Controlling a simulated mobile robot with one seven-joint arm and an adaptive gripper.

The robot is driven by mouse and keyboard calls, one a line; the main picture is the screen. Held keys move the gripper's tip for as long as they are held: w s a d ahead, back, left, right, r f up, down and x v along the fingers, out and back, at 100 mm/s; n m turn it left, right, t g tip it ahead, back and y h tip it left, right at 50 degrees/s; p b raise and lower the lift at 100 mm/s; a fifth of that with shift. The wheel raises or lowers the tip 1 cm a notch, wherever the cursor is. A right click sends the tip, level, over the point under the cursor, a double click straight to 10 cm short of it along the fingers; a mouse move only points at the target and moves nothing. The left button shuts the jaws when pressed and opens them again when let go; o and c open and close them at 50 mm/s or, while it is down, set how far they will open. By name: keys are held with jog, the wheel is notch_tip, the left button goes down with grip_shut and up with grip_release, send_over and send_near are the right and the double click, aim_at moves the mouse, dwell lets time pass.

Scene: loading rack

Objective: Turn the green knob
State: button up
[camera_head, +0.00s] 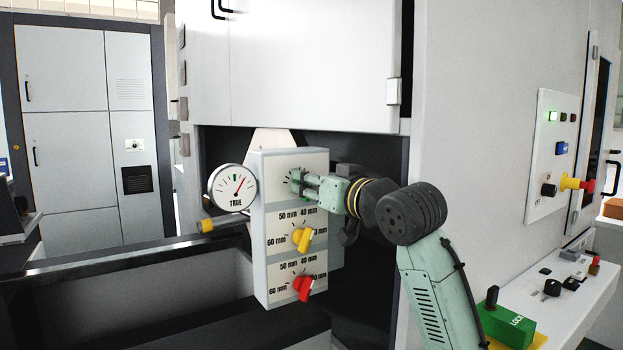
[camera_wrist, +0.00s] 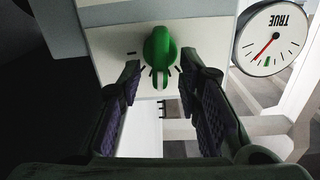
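The green knob (camera_wrist: 159,52) is on the white panel in the wrist view, near the top centre. My gripper (camera_wrist: 158,80) is open, with one dark finger on each side of the knob's lower end. Gaps show between the fingers and the knob, and I see no contact. In the head view my gripper (camera_head: 302,182) reaches in from the right to the top dial of the panel box (camera_head: 257,225). There the fingers hide the green knob almost fully.
A yellow knob (camera_head: 302,238) and a red knob (camera_head: 303,286) sit below on the same box. A round gauge marked TRUE (camera_head: 229,189) is at its left. A white machine wall (camera_head: 480,110) stands to the right. A green LOCK block (camera_head: 507,324) is at lower right.

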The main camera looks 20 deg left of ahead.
grip_shut()
dwell(0.4)
